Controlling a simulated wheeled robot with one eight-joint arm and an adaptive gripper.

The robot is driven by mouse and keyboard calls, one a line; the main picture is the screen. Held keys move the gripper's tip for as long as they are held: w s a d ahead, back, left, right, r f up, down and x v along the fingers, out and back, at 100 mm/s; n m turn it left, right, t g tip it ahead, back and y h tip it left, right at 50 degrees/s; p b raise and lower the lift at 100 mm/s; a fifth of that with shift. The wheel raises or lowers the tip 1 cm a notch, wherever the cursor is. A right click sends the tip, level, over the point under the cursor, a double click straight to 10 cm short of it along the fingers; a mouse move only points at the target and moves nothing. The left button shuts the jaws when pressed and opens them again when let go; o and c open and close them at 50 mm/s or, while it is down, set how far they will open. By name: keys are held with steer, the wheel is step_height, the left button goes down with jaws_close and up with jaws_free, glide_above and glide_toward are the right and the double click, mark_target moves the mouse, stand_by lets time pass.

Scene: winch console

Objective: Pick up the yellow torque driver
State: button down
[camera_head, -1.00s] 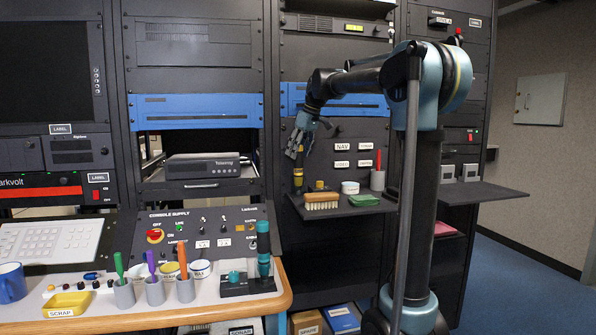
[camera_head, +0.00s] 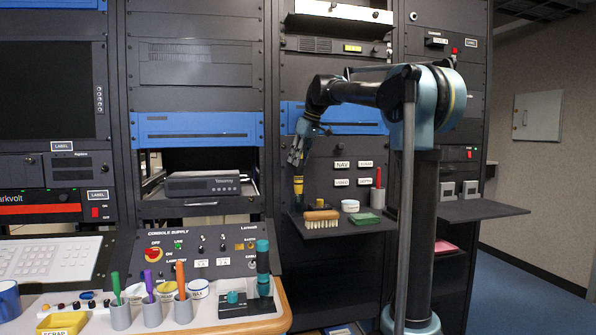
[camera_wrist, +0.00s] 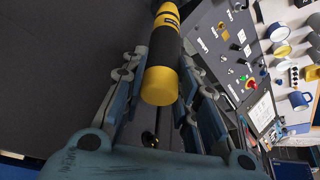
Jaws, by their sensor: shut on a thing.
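The yellow torque driver (camera_wrist: 162,84) has a yellow end cap and a black middle band. In the wrist view it lies lengthwise between the fingers of my gripper (camera_wrist: 158,65), which is shut on it. In the head view my gripper (camera_head: 299,152) points down at the left end of the small rack shelf (camera_head: 345,229). The driver (camera_head: 298,186) hangs upright below the fingers, yellow and dark. Its lower end is close to the shelf's left edge; I cannot tell whether it touches.
A brush (camera_head: 321,217), a green pad (camera_head: 362,219), a white tub (camera_head: 350,205) and a grey cup (camera_head: 377,198) with a red-handled tool stand on the shelf. The sloped console (camera_head: 205,250) is to the left. Another shelf (camera_head: 480,210) at right has bare room.

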step_height(320, 180, up, 8)
steer(key=shift+f, duration=0.15)
steer(key=s+d, duration=1)
steer(key=d, duration=0.4)
steer(key=shift+s+d, duration=0.25)
steer(key=shift+d, duration=0.1)
steer(key=c, duration=1.8)
jaws_free()
jaws_close()
